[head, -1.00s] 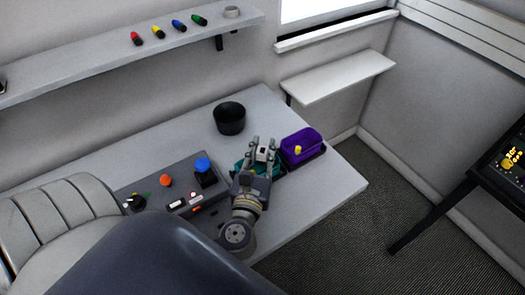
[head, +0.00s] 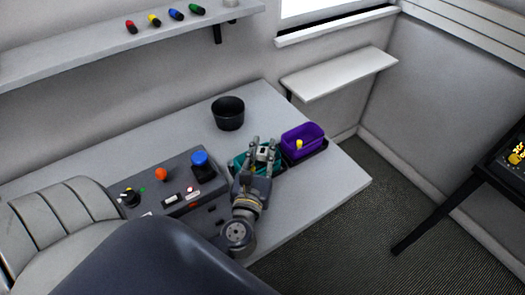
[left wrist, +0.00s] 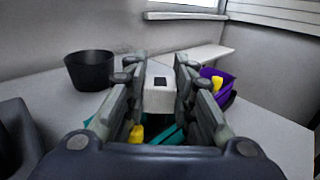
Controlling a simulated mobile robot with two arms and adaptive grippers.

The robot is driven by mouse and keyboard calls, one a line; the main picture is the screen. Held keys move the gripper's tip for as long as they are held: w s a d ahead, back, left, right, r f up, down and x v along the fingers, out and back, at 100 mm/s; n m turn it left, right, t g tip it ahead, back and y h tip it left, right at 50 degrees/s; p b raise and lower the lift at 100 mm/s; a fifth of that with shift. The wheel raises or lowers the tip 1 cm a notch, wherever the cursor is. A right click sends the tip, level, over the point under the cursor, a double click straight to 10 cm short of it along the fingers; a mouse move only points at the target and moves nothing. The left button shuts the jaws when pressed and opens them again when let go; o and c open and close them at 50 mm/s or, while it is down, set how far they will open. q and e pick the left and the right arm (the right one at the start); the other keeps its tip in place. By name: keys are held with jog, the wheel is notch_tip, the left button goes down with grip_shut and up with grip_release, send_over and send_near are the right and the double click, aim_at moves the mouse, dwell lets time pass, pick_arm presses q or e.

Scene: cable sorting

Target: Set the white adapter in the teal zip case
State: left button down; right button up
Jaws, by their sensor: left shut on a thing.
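My left gripper (head: 262,148) is shut on the white adapter (head: 263,154), a small white block with a dark square on its face. In the left wrist view the adapter (left wrist: 159,88) sits between the two fingers of the gripper (left wrist: 152,80). The teal zip case (head: 240,160) is on the desk, directly below and around the gripper in the head view. In the left wrist view teal parts of the case (left wrist: 168,134) show beneath the adapter, with a yellow thing (left wrist: 136,133) near them. The gripper hides much of the case. My right gripper is not in view.
A purple bin (head: 302,140) with a yellow thing (head: 299,145) stands right of the case. A black pot (head: 228,113) stands behind. A grey control panel (head: 176,187) with knobs and a blue button lies to the left. The desk's right end (head: 340,178) is clear.

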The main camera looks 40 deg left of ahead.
pick_arm(q)
jog(key=shift+s+f, duration=0.1)
jog(key=shift+f, duration=0.4)
jog(key=c, duration=1.3)
grip_release()
jog(key=shift+s+d+f, duration=0.1)
jog(key=shift+d, duration=0.1)
jog(key=shift+c, duration=0.2)
jog(key=shift+a+r+p, duration=0.1)
jog(key=shift+r+p, duration=0.3)
jog(key=shift+r, duration=0.1)
jog(key=shift+s+f, duration=0.1)
jog(key=shift+s, duration=0.05)
jog(key=b+v, duration=0.4)
jog(key=v, duration=0.7)
jog(key=shift+r, duration=0.4)
jog(key=shift+s, duration=0.1)
